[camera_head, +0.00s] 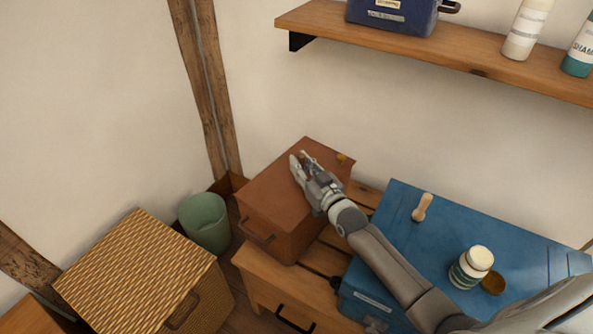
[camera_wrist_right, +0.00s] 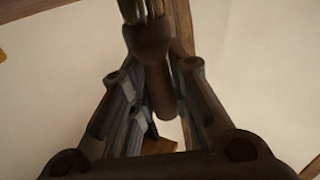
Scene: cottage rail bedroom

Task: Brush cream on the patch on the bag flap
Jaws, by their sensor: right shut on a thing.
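My right gripper (camera_head: 303,164) is over the top of the brown bag (camera_head: 270,203). In the right wrist view, the gripper (camera_wrist_right: 160,85) is shut on a brush with a dark handle (camera_wrist_right: 152,55) and a paler, streaked end at the top edge. In the head view the brush is mostly hidden by the fingers. I cannot tell whether it touches the bag. The patch on the flap is not clearly visible. An open-looking white jar (camera_head: 470,270) with a dark label stands on a blue case (camera_head: 450,225). My left gripper is not in view.
A pale wooden tool (camera_head: 422,207) and a gold-brown lid (camera_head: 492,283) are on the blue case. The bag stands on a wooden bench (camera_head: 262,290). A shelf (camera_head: 450,50) with bottles runs above. A green bin (camera_head: 205,222) and wicker box (camera_head: 140,270) stand left.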

